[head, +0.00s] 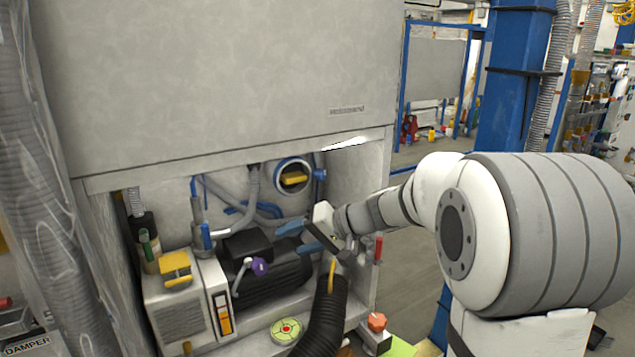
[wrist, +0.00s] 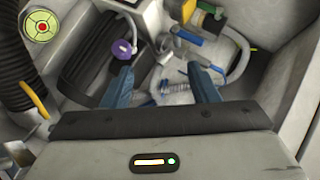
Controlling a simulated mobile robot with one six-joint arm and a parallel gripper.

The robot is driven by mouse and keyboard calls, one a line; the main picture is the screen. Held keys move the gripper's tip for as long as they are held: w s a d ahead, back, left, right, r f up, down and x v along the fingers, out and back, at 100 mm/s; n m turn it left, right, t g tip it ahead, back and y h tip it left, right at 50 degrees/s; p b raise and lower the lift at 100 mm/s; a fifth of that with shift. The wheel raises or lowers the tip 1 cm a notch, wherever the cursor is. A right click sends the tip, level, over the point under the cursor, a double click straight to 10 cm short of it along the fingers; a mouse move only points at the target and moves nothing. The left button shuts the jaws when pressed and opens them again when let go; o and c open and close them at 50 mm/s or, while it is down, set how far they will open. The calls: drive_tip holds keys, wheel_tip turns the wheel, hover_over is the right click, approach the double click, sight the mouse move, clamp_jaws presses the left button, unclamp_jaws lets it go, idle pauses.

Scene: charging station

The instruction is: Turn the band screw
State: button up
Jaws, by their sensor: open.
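A round metal collar (head: 292,176) with a band around it sits high on the back wall of the open bay in the head view. A blue knob (head: 319,174) at its right side looks like the band screw. A yellow handle (head: 293,179) shows inside the collar. My gripper (head: 298,238) is open and empty, below the collar and over the right end of a black motor. Its two blue fingers also show apart in the wrist view (wrist: 160,80). I cannot make out the collar or its knob in the wrist view.
The black motor (head: 270,283), a purple knob (head: 260,267) and a blue-handled valve (head: 202,236) lie left of my gripper. A thick black hose (head: 322,318) rises in front. The bay's overhead panel (head: 230,80) hangs above. Grey hoses run behind my fingers.

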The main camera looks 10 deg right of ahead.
drive_tip(key=w+d+m+t+y+b, duration=0.15)
drive_tip(key=w+d+t, duration=0.35)
drive_tip(key=w, duration=0.9)
drive_tip(key=m+t+h, duration=0.1)
drive_tip(key=m+t, duration=0.2)
drive_tip(key=t, duration=0.4)
approach(324, 176)
drive_tip(key=f+x, duration=0.1)
drive_tip(key=x, duration=0.3)
drive_tip(key=p+x, duration=0.1)
drive_tip(key=x, duration=0.4)
drive_tip(key=shift+w+a+r+p, duration=0.1)
drive_tip(key=shift+w+r+p, duration=0.25)
drive_tip(key=shift+r, duration=0.1)
